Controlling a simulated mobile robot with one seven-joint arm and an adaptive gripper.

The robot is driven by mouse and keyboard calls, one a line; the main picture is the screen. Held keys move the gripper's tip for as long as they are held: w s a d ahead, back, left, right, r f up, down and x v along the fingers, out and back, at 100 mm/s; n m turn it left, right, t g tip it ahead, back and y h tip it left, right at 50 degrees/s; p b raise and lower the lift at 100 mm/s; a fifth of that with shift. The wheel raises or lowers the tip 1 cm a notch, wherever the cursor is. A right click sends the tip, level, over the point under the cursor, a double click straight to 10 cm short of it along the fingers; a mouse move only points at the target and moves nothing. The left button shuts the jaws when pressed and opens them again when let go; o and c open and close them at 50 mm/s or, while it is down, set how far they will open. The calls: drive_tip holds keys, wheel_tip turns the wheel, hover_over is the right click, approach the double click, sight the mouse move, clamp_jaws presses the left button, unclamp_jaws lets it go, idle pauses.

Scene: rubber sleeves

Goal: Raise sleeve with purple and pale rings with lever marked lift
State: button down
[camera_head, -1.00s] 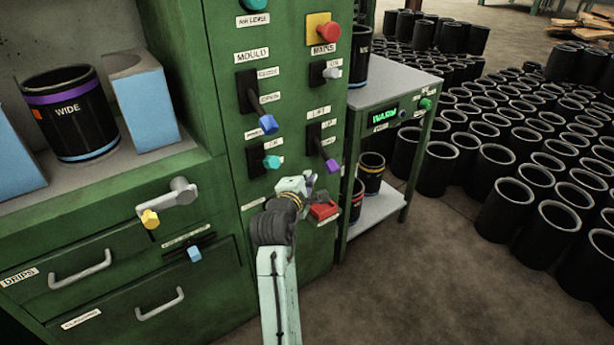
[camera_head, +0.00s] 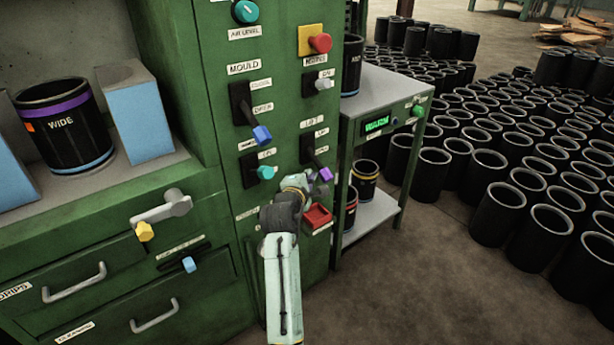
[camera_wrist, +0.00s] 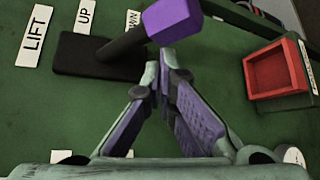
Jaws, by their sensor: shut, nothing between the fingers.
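The sleeve (camera_head: 62,130) is black, marked WIDE, with a purple ring near its top and a pale blue ring near its base. It stands upright in the left recess between two pale blue blocks. The LIFT lever has a purple knob (camera_head: 325,173) on a black plate (camera_head: 308,150) low on the green panel; the knob hangs toward the plate's lower end. In the wrist view the knob (camera_wrist: 172,20) is just beyond my fingertips, its dark stem slanting from the plate. My gripper (camera_wrist: 163,58) is shut and empty, just below the knob; I cannot tell whether they touch.
The MOULD lever (camera_head: 262,135) with a blue knob and a teal-knobbed lever (camera_head: 266,172) are close by on the left. A grey-topped stand (camera_head: 390,90) is at the right. Many black sleeves cover the floor beyond.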

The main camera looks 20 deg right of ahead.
drive_tip(key=shift+s+r+p, duration=0.1)
drive_tip(key=shift+r+p, duration=0.15)
drive_tip(key=shift+p, duration=0.4)
